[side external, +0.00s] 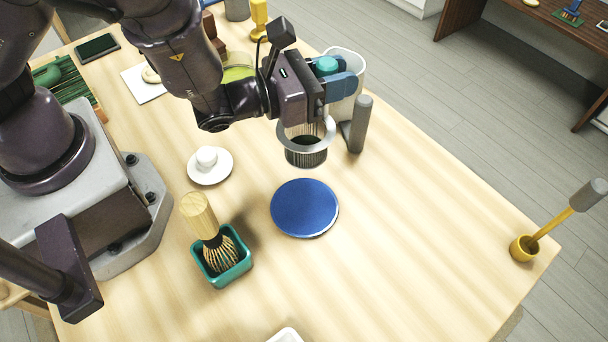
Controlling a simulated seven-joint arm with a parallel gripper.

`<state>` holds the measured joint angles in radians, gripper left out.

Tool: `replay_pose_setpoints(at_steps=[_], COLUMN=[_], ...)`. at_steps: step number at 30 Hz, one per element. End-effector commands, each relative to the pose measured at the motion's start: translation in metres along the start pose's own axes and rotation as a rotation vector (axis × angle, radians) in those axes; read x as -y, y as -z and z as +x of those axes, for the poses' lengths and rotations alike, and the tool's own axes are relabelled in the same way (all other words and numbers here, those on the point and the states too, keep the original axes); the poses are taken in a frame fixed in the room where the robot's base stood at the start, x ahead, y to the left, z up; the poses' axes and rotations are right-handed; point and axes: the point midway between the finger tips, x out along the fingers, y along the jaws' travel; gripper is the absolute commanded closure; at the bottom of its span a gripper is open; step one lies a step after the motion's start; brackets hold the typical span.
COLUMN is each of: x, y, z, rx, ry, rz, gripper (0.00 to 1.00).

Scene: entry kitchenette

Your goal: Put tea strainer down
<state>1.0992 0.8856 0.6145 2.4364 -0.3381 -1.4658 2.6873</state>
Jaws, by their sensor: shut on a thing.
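The tea strainer (306,153), a pale ring with a dark ribbed basket under it, hangs below my gripper (326,104). My gripper is shut on it and holds it up near the middle of the table. The fingertips' exact grip on the strainer is partly hidden by the gripper body. A round blue disc (304,208) with a pale rim lies on the table, just in front of the strainer in the picture. The strainer looks apart from the disc, though its exact height is hard to tell.
A grey cylinder (361,122) and a white container (349,104) stand close to my gripper. A white saucer (222,174) with a small white piece is left. A whisk (202,215) stands in a teal holder (243,270).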

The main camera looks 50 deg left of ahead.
Motion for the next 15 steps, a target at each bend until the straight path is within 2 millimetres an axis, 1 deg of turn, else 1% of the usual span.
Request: replay_pose_setpoints(at_steps=[1, 3, 6, 10, 15], x=[0.02, 0.039, 0.054, 0.054, 0.054], y=[-0.002, -0.003, -0.004, 0.004, 0.029], z=[-0.005, -0.011, -0.018, -0.019, -0.019], rx=[0.002, 0.001, -0.003, -0.008, -0.012], ry=[0.035, 0.071, 0.098, 0.097, 0.098], rz=[-0.008, -0.007, -0.004, -0.002, -0.002], gripper=[1.0, 1.0, 1.0, 1.0, 1.0])
